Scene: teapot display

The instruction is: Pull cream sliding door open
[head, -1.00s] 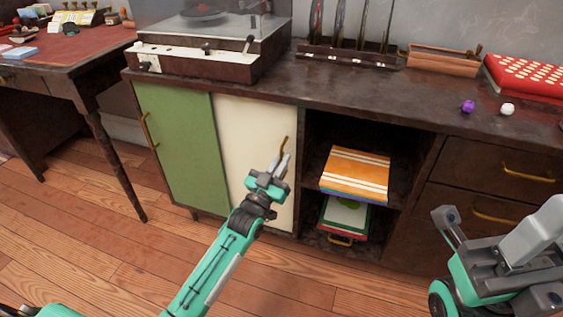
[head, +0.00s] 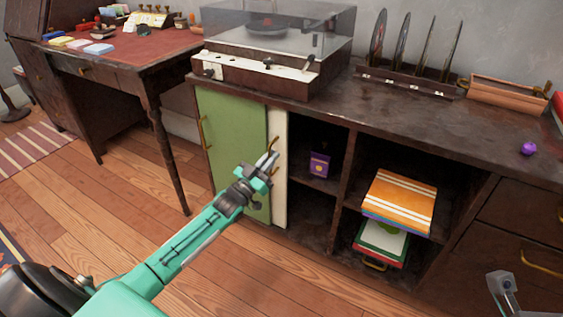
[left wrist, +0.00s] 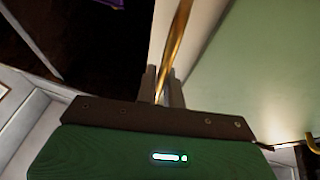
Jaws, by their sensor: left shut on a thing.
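The cream sliding door (head: 281,205) shows in the head view as a narrow upright strip in the cabinet front. Most of it is hidden behind the green door (head: 232,130) on its left. A slim gold handle (head: 274,144) stands on the cream door and crosses the top of the left wrist view (left wrist: 178,40). My left gripper (head: 269,160) is shut on this handle. In the left wrist view its fingers (left wrist: 163,88) close around the handle's lower part. Only a grey piece of my right arm shows at the lower right of the head view.
The compartment right of the cream door is uncovered, with a purple box (head: 319,165) on its shelf. Books (head: 400,200) lie in the neighbouring compartment. A record player (head: 265,70) stands on the cabinet top (head: 400,115). A desk (head: 130,60) stands at left; wooden floor (head: 120,215) lies between.

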